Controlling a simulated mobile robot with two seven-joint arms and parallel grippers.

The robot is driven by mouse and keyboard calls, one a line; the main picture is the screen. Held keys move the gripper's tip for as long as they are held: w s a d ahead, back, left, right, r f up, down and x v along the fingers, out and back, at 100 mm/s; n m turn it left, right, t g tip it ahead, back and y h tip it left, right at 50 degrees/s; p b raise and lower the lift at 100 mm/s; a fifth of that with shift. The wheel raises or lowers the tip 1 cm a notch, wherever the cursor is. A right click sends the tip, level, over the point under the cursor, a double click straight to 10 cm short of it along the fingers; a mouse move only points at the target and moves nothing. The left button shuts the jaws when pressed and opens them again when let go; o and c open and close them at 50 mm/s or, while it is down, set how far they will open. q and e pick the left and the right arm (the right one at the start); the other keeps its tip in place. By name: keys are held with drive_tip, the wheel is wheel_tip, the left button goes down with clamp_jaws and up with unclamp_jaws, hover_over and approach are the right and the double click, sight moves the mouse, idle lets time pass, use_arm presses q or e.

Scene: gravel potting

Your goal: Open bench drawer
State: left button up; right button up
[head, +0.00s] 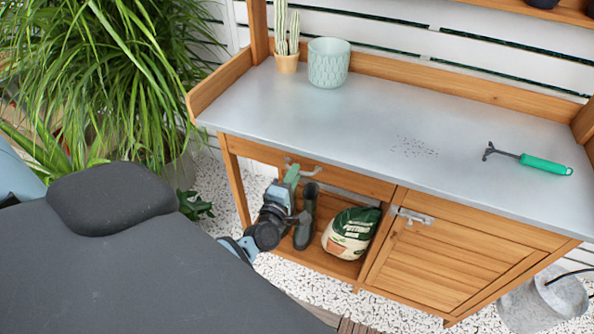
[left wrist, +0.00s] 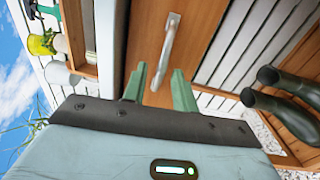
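The wooden potting bench has a grey metal top (head: 370,115). Its drawer front (head: 345,178) lies under the left part of the top and looks flush with the frame; it also shows in the left wrist view (left wrist: 198,40). A silver bar handle (head: 312,170) is on the drawer front. In the left wrist view the handle (left wrist: 166,55) stands ahead of my left gripper (left wrist: 160,82), in line with the gap between its green fingers. The fingers are apart and hold nothing; I cannot tell whether one touches the handle. My right gripper is not in view.
Dark green boots (head: 306,215) and a gravel bag (head: 350,233) stand on the shelf below the drawer. A cabinet door (head: 440,260) is at right. A cactus pot (head: 287,63), a pale green pot (head: 328,65) and a green-handled hand tool (head: 545,164) are on the top.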

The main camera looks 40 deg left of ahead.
use_arm(q)
drive_tip(key=shift+x, duration=1.15)
drive_tip(key=shift+c, duration=0.5)
clamp_jaws()
